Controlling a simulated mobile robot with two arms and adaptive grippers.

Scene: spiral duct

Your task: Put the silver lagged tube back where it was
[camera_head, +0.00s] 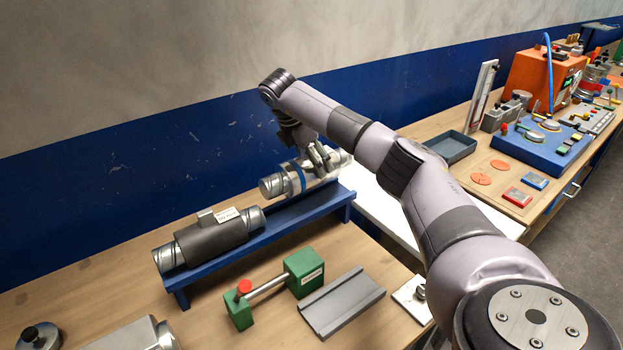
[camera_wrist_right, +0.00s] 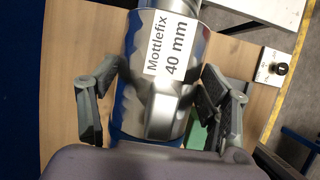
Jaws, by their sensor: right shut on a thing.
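The silver lagged tube (camera_head: 297,181) lies lengthwise over the right half of the blue rack (camera_head: 343,207). In the right wrist view the silver tube (camera_wrist_right: 150,103) carries a white label reading "Mottlefix 40 mm". My right gripper (camera_head: 318,163) comes down on it from above, and the wrist view shows its fingers (camera_wrist_right: 158,105) shut around it, one on each side. I cannot tell whether the tube touches the rack. My left gripper is not in view.
A dark grey lagged tube (camera_head: 210,241) lies on the rack's left half. In front stand a green gauge with a red knob (camera_head: 303,271) and a grey channel plate (camera_head: 342,302). A grey tray (camera_head: 449,148) is right of my arm. The blue-banded wall (camera_head: 120,165) is close behind.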

